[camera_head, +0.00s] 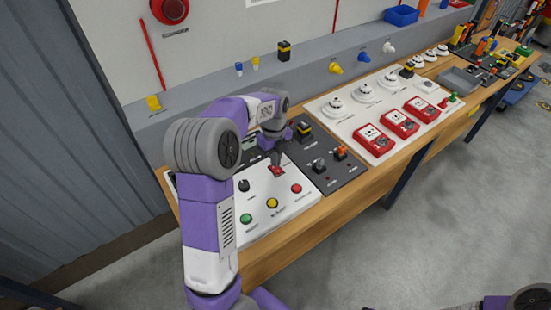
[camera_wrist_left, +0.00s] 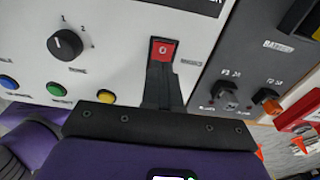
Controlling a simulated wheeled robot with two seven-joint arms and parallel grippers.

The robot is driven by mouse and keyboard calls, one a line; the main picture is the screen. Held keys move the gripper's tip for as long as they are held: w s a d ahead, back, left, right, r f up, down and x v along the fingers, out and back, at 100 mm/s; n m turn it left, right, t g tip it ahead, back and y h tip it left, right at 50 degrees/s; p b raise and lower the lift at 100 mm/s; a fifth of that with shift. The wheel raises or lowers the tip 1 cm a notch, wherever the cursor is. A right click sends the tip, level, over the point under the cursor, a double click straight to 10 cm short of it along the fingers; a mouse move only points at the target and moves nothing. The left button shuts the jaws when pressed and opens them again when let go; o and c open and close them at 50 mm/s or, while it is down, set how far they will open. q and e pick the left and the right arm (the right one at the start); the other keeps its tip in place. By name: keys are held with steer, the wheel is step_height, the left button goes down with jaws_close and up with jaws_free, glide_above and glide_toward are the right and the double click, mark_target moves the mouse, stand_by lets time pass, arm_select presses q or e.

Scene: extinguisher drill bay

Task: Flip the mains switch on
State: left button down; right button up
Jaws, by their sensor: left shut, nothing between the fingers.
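The mains switch is a small red rocker (camera_head: 277,170) on the white control panel (camera_head: 262,217). In the left wrist view the rocker (camera_wrist_left: 163,51) shows a white 0 on its red face in a dark frame. Its lower part is hidden behind my fingers, and I cannot tell which way it is tipped. My left gripper (camera_head: 278,158) is shut and empty, its fingertips at the rocker; in the left wrist view the tips (camera_wrist_left: 161,68) overlap its lower edge. I cannot tell whether they touch. My right gripper is not in view.
A black rotary knob (camera_wrist_left: 65,43) lies left of the rocker; green (camera_head: 246,218), yellow (camera_head: 272,203) and red (camera_head: 297,188) buttons lie nearer the panel's front. A dark battery panel (camera_head: 330,172) with toggles adjoins on the right. Red call points (camera_head: 373,139) stand beyond it.

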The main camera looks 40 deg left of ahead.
arm_select(q)
steer(key=r+p, duration=0.2)
steer(key=r, duration=0.1)
steer(key=shift+a+r, duration=0.1)
steer(key=shift+a, duration=0.1)
step_height(320, 180, up, 9)
steer(key=a+p, duration=0.1)
steer(key=shift+w, duration=0.2)
steer(key=d+p, duration=0.1)
steer(key=p, duration=0.9)
steer(key=shift+s+d+h, duration=0.1)
steer(key=shift+s+h, duration=0.1)
steer(key=shift+h, duration=0.1)
